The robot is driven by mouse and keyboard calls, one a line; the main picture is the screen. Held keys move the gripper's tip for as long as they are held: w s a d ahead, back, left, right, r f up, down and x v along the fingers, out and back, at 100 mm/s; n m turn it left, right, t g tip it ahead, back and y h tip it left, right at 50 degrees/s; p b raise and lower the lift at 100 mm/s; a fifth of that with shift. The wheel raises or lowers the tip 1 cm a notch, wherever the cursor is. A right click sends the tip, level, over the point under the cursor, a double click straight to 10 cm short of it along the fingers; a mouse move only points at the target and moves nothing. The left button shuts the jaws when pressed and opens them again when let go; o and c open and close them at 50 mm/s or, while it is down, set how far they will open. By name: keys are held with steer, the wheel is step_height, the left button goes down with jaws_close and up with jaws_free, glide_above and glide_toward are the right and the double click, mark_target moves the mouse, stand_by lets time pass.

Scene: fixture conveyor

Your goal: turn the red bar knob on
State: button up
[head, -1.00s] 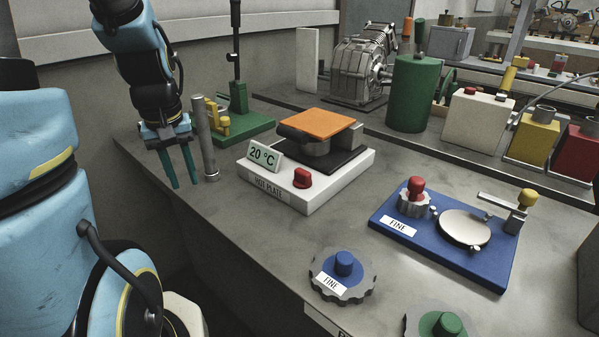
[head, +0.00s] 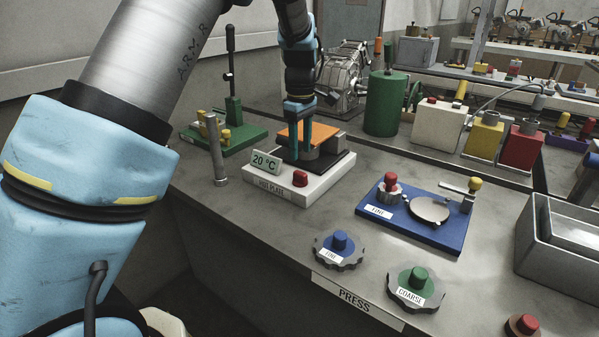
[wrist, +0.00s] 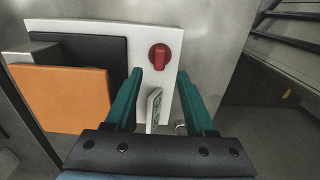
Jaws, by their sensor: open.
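The red bar knob (head: 300,178) sits on the front of the white hot plate base (head: 322,190), beside the "20 °C" display (head: 265,162). In the wrist view the red knob (wrist: 159,57) is on the white panel, beyond the fingertips, with its bar roughly along the picture's vertical. My gripper (head: 303,158) points down above the hot plate, in front of the orange plate in the head view. In the wrist view my gripper (wrist: 161,80) has its two teal fingers apart, with nothing between the tips but the panel and the display behind. It appears clear of the knob.
The orange plate (head: 324,132) and black block lie behind the knob. A grey post (head: 217,150) and a green stand (head: 236,135) are at the left. A blue fixture (head: 440,235) is at the right. Bare bench lies in front of the hot plate.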

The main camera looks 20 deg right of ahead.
mark_target(300, 172)
step_height(300, 172, down, 8)
steer(key=shift+f+p, duration=0.1)
steer(key=shift+p, duration=0.8)
jaws_close()
